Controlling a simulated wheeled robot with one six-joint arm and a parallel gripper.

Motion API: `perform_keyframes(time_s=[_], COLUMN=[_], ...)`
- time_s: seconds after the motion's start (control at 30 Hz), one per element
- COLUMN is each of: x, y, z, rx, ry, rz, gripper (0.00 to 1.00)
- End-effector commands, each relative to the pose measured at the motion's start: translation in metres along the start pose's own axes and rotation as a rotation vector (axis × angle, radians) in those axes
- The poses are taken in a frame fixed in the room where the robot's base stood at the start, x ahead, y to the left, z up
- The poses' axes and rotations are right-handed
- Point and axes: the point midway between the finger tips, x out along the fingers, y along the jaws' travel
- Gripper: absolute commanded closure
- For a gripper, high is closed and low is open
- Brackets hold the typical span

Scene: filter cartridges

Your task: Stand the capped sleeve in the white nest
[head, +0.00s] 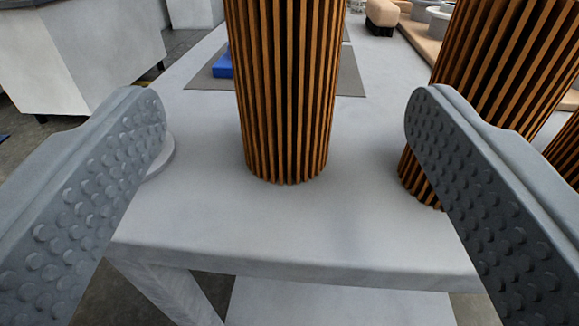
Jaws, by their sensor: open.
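A brown pleated cylinder (285,95) stands upright on the grey table, between and beyond the two fingers of my gripper (283,112). The gripper is open, its studded grey fingers wide apart, with a gap between each finger and this cylinder. The cylinder's top is out of frame, so I cannot tell whether it is the capped sleeve. A second pleated cylinder (500,60) stands to the right, partly behind the right finger. A pale round piece (163,158) shows behind the left finger. It is mostly hidden, and I cannot tell whether it is the white nest.
A third pleated cylinder (568,150) is cut off at the right edge. Behind lie a grey mat (348,75) with a blue block (222,66), and a wooden tray (425,40) with round grey parts. The table's front edge (290,268) is close. Bare tabletop lies left of the middle cylinder.

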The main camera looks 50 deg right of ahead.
Motion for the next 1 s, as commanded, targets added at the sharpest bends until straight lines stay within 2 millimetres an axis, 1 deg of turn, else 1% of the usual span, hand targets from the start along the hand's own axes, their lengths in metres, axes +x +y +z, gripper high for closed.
perform_keyframes(time_s=[1.0], x=[0.082], y=[0.000], z=[0.000], rx=[0.001], ry=[0.000], rz=[0.000], gripper=[0.25])
